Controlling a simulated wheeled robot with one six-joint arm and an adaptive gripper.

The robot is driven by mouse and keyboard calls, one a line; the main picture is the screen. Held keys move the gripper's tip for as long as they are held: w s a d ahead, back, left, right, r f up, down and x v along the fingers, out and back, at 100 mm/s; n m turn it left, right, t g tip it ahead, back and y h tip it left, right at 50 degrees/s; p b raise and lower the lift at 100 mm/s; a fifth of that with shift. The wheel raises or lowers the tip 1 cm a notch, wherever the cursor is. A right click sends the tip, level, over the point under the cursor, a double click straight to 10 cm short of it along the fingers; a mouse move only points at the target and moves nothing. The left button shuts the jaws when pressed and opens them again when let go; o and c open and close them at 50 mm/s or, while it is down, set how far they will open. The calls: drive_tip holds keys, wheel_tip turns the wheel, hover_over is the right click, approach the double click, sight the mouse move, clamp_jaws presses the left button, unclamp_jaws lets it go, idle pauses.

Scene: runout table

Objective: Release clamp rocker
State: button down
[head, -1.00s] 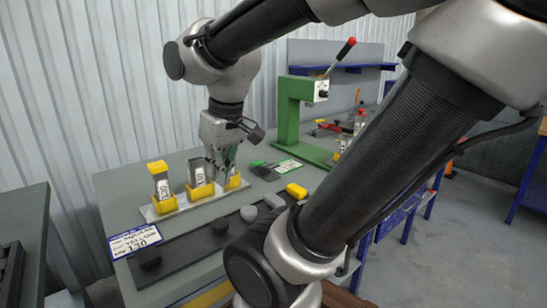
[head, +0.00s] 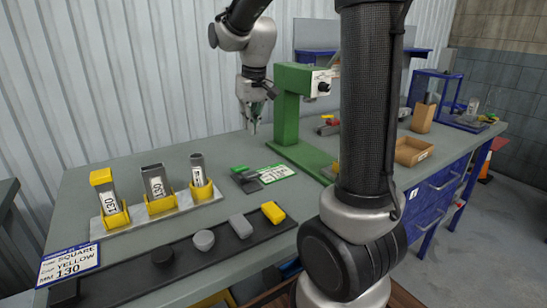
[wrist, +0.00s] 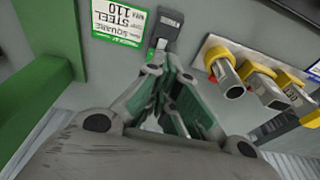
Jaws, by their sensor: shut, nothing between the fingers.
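A small dark block (head: 246,181) with a green part lies on the grey bench beside a green-bordered label. It looks like the clamp, but I cannot make out its rocker. In the wrist view a dark grey block (wrist: 168,22) with a pale metal piece below it sits just beyond my fingertips. My gripper (head: 253,130) points down above the bench, behind the block and left of the green press. Its green-lined fingers (wrist: 165,66) come together at the tips, with nothing held. Whether the fingertips touch anything is unclear.
Three yellow holders with grey bars stand on a pale plate (head: 140,226). A dark strip (head: 125,281) in front carries several small pieces. The green press (head: 288,112) stands close right of my gripper. A cardboard box (head: 412,152) is farther right. Bare bench lies behind the holders.

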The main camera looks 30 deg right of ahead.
drive_tip(key=shift+w+d+r, duration=0.1)
drive_tip(key=shift+w+d, duration=0.1)
approach(252, 172)
drive_tip(key=f, duration=0.1)
drive_tip(key=w+f, duration=0.1)
drive_tip(key=f, duration=0.1)
drive_tip(key=w+f, duration=0.1)
drive_tip(key=f, duration=0.1)
drive_tip(key=shift+w+a, duration=0.1)
drive_tip(key=shift+w, duration=0.05)
drive_tip(key=shift+f, duration=0.6)
drive_tip(key=shift+f, duration=0.1)
